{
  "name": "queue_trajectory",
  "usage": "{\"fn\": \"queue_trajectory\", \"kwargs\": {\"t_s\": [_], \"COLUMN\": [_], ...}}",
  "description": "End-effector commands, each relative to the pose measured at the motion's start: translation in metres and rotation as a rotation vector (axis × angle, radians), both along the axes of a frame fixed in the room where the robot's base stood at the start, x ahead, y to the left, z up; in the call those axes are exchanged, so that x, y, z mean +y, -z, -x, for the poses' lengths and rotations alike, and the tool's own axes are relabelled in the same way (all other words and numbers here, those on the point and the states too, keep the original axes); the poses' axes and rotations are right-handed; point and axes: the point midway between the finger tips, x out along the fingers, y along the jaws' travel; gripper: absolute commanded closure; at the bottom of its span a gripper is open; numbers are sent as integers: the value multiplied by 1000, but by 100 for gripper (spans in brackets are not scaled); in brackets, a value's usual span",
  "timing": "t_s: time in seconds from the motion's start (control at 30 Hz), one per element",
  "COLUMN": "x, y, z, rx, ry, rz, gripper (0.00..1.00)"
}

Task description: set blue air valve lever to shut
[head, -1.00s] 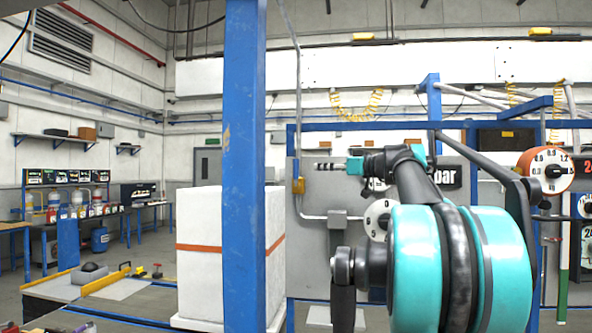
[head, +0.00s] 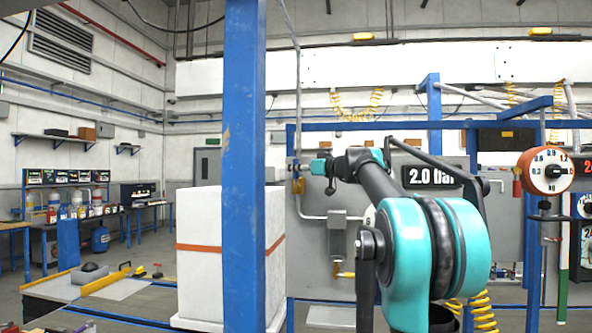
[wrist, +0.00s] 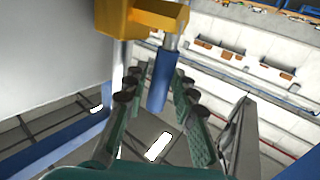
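In the wrist view a blue lever handle (wrist: 162,80) hangs below a yellow valve body (wrist: 145,18) on a grey pipe. My gripper (wrist: 157,92) is open, with its dark fingertips on the left and right of the lever. The lever lies in the gap between the fingers, and gaps show on both sides of it. In the head view the yellow valve part (head: 298,186) sits on a vertical pipe just right of the blue post. My gripper's teal end (head: 318,167) points left at this pipe; its fingers are hard to make out there.
A blue post (head: 244,160) stands left of the valve, before a white cabinet (head: 200,250) with an orange stripe. A grey panel carries a "2.0 bar" display (head: 430,176). A round orange-rimmed gauge (head: 546,171) is at the right. Yellow coiled hoses hang above.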

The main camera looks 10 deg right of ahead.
Motion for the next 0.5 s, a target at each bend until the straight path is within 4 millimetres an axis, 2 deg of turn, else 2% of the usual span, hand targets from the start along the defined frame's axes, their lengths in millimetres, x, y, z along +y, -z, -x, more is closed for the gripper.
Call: {"fn": "queue_trajectory", "kwargs": {"t_s": [0.1,0.3,0.5], "x": [0,0,0], "y": [0,0,0], "z": [0,0,0], "rx": [0,0,0], "ry": [0,0,0], "rz": [0,0,0], "gripper": [74,98,100]}}
